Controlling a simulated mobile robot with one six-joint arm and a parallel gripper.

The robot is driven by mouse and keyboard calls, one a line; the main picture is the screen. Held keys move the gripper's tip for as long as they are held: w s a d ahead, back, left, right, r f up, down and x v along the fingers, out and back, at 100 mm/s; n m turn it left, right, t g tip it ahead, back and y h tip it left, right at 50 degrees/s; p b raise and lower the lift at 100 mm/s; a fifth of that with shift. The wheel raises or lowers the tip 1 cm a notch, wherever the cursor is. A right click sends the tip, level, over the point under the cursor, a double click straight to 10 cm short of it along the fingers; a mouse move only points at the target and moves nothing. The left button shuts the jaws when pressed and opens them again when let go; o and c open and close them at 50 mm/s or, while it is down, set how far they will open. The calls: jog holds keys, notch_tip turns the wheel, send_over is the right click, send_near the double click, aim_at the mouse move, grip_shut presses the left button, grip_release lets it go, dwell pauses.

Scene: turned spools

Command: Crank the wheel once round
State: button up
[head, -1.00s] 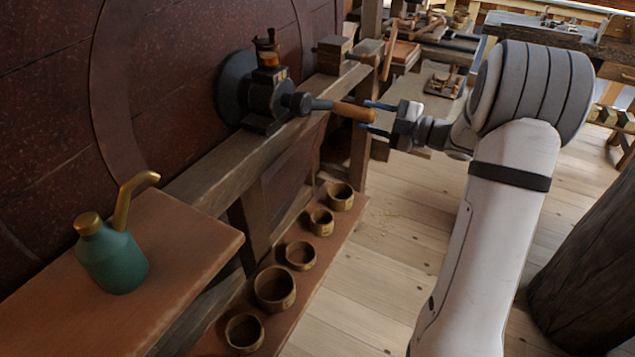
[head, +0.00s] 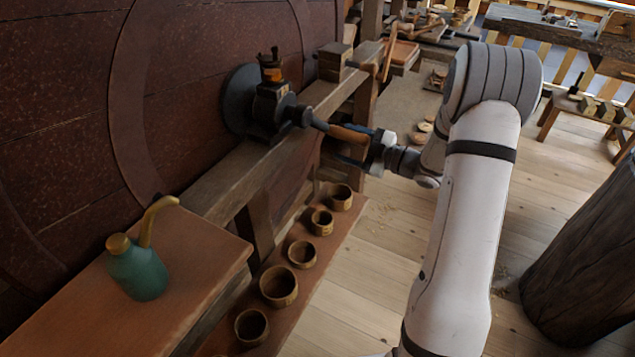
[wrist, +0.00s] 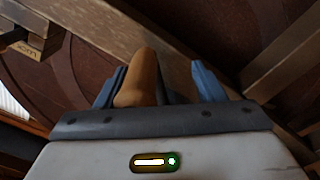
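The dark wheel (head: 236,98) stands upright on a headstock on the lathe bench, at upper middle of the head view. From its hub a dark crank arm (head: 319,124) runs out to a brown wooden handle (head: 346,134), slanting down to the right. My gripper (head: 342,142) has its blue fingers on either side of the handle. In the wrist view the handle (wrist: 140,78) lies between the fingers of my gripper (wrist: 158,66), close to the left finger, with a clear gap to the right one. Whether the left finger touches it I cannot tell.
A green oil can (head: 138,270) stands on a brown shelf (head: 205,245) at left. Several round wooden cups, one here (head: 279,286), line a low board. A wooden beam (head: 225,190) runs under the wheel. A thick dark post (head: 585,260) stands at right; the plank floor between is clear.

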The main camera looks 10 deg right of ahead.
jog(key=s+a+f+m+p, duration=0.1)
jog(key=s+a+m+p, duration=0.8)
jog(key=s+m, duration=0.5)
jog(key=shift+s+a+f, duration=0.3)
jog(key=shift+a+f, duration=0.05)
jog(key=shift+a, duration=0.35)
jog(key=shift+w+d+f, duration=0.1)
jog(key=shift+w+d, duration=0.05)
jog(key=shift+d, duration=0.1)
dwell(0.5)
jog(key=v, duration=1)
jog(key=shift+s+d, duration=0.25)
jog(key=shift+s, duration=0.1)
